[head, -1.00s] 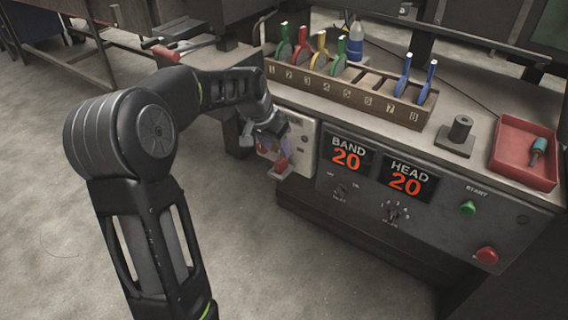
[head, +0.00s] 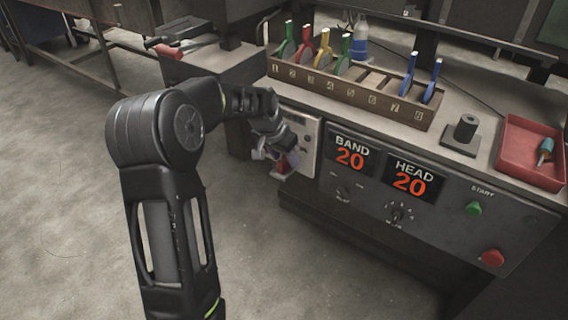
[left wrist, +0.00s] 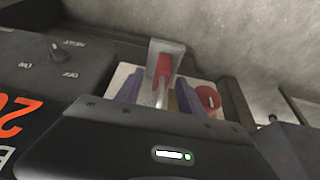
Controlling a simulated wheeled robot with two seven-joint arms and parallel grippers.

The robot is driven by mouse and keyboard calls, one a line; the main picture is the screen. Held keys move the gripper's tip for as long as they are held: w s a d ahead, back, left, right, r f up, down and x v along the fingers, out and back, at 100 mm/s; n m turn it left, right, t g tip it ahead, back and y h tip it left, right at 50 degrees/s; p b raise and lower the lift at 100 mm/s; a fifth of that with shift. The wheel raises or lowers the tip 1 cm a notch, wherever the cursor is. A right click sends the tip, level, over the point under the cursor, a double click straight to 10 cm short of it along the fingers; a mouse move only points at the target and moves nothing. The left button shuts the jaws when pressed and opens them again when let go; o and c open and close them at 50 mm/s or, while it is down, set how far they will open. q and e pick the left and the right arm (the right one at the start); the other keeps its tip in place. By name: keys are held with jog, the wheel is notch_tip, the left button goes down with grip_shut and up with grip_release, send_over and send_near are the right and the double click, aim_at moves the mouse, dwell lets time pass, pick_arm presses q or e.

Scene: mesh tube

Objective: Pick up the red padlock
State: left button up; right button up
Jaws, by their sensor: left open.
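The red padlock (left wrist: 163,66) shows in the left wrist view, on a small grey holder that sticks out from a pale panel. Its metal shackle points toward my gripper. In the head view a red part, seemingly the padlock (head: 280,168), shows low between my fingers, mostly hidden. My left gripper (head: 277,156) is open in front of the panel. In the left wrist view its two purplish fingers (left wrist: 158,100) stand either side of the shackle, with the padlock body beyond them. I cannot tell whether they touch it. My right gripper is in neither view.
A red round knob (left wrist: 207,98) sits on the panel close beside one finger. The console (head: 330,205) with BAND and HEAD displays continues right. Above are a wooden rack (head: 350,98) of coloured-handled tools and a red tray (head: 515,165). Open floor lies left.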

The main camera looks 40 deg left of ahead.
pick_arm(q)
jog(key=shift+c, duration=0.5)
grip_shut()
dwell(0.3)
